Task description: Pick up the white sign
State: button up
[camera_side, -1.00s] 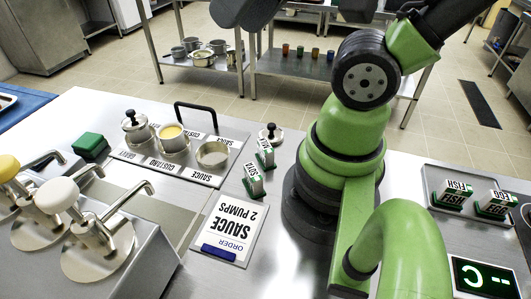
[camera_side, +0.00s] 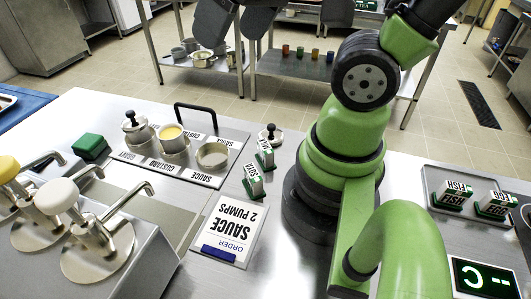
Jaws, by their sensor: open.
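The white sign (camera_side: 232,219) lies on the steel counter left of my arm's base. It reads "ORDER SAUCE 2 PUMPS", upside down in this view, with a dark blue block (camera_side: 219,253) on its near edge.
A holder with several pots (camera_side: 173,140) and a black handle stands behind the sign. Pump dispensers (camera_side: 94,238) crowd the left front. A green block (camera_side: 91,147) stands at left. A tray (camera_side: 436,180) with FISH and EGG blocks and a display (camera_side: 484,277) are at right.

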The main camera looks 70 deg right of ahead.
jog(key=w+d+f+n+g+h, duration=0.3)
jog(key=d+f+n+g, duration=0.15)
jog(key=f, duration=0.45)
jog(key=n+g+h, duration=0.1)
jog(key=n+g, duration=0.4)
jog(key=n, duration=0.1)
send_near(264, 146)
jog(key=shift+n+t, duration=0.25)
jog(key=shift+n, duration=0.1)
jog(key=x, duration=0.4)
jog(key=shift+s+d+f, duration=0.1)
jog(key=shift+d+f, duration=0.1)
jog(key=shift+f, duration=0.15)
jog(key=shift+s+x, duration=0.2)
jog(key=shift+x, duration=2.1)
jog(key=shift+s+f, duration=0.2)
jog(key=shift+f, duration=0.65)
jog(key=shift+d, duration=0.1)
jog(key=c, duration=1)
jog(key=shift+r, duration=0.15)
